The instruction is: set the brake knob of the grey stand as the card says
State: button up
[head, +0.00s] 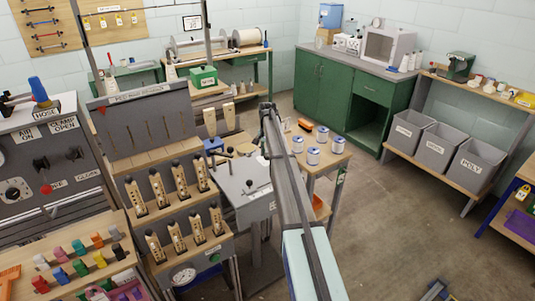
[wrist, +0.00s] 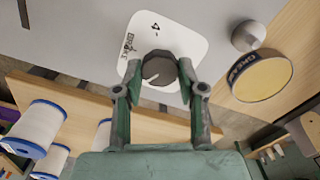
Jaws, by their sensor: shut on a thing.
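My gripper (wrist: 159,72) is closed around the dark round brake knob (wrist: 158,68) in the wrist view, one finger on each side of it. The knob sits on a white plate (wrist: 188,40) with a "4" and small lettering that looks like "BRAKE". A light mark shows on the knob's face, but I cannot tell which scale mark it meets. The plate is on a grey surface of the stand (wrist: 80,35). In the head view the grey stand (head: 237,182) is left of my arm; my gripper and the knob cannot be made out there. No readable card shows.
A wooden table with white-and-blue spools (head: 322,134) stands right of the stand; spools (wrist: 42,122) also show at lower left in the wrist view. A round yellow-topped piece (wrist: 262,77) is right of the plate. A shuttle rack (head: 172,212) stands left.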

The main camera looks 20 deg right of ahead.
jog(key=o, duration=1.1)
jog(key=shift+o, duration=0.2)
notch_tip(320, 180, up, 12)
jog(key=shift+s, duration=0.1)
